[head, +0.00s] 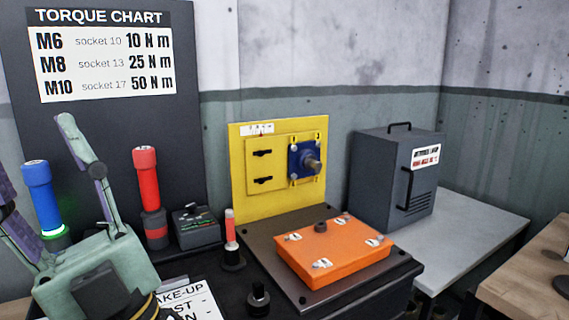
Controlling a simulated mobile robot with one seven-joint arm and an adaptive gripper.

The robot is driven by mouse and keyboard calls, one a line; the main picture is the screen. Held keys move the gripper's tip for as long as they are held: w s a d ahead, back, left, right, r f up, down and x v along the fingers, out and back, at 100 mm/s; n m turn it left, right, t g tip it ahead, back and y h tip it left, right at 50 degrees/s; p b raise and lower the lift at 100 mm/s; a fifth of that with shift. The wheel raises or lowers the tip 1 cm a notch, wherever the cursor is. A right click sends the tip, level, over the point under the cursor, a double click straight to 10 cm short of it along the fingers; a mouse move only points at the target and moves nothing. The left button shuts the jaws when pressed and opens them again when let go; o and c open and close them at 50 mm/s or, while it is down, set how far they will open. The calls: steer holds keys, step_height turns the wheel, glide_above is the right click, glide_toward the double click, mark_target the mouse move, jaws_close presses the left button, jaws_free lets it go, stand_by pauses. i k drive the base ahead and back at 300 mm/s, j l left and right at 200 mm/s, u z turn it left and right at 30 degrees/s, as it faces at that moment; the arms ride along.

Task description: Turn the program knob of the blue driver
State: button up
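The blue driver (43,200) stands upright at the far left of the head view, with a green glowing ring near its foot. A small light patch shows on its top; I cannot make out its program knob. My gripper (34,146) is at the lower left, seen from behind, with its green fingers spread wide. One finger rises to the right of the blue driver; the other is cut off by the left picture edge. Nothing shows between the fingers in their grip, and I cannot tell how far the driver lies beyond them.
A red driver (147,185) stands right of the blue one, beside a dark box (196,226). An orange box (333,250) lies before a yellow panel (237,195). A grey cabinet (375,180) stands farther right.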

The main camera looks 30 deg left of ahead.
mark_target(102, 225)
steer(key=l+u, duration=0.25)
steer(key=u, duration=0.4)
steer(key=j+u, duration=0.1)
steer(key=u, duration=0.7)
steer(key=i+j+u, duration=0.1)
steer(key=u, duration=0.3)
steer(key=k, duration=0.65)
steer(key=i, duration=0.65)
